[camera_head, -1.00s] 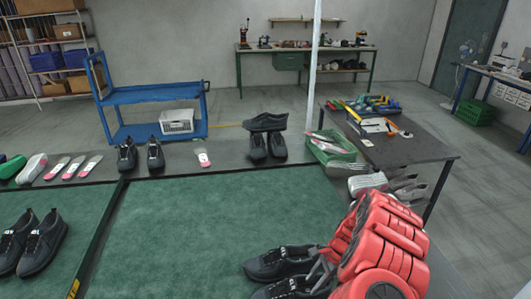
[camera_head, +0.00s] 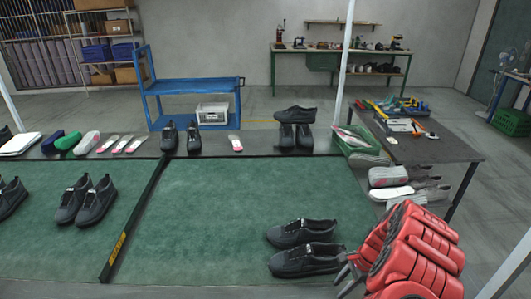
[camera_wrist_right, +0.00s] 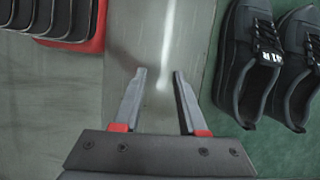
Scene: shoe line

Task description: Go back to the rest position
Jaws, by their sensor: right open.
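My right gripper (camera_head: 347,278) is at the lower right of the head view, just right of a pair of black shoes (camera_head: 303,246) on the green mat (camera_head: 240,210). In the right wrist view its two fingers (camera_wrist_right: 160,75) are apart, with nothing between them. They point over a bare grey strip (camera_wrist_right: 155,40) beside the mat's edge. The pair of black shoes (camera_wrist_right: 270,60) lies to the right there, clear of the fingers. My left gripper is in neither view.
More black shoes (camera_head: 88,200) stand on the left mat section. Shoes and insoles line the back ledge (camera_head: 260,143). A dark table (camera_head: 435,150) with tools stands at right, a green crate (camera_head: 360,147) beside it. A blue cart (camera_head: 195,88) is behind. The mat's middle is clear.

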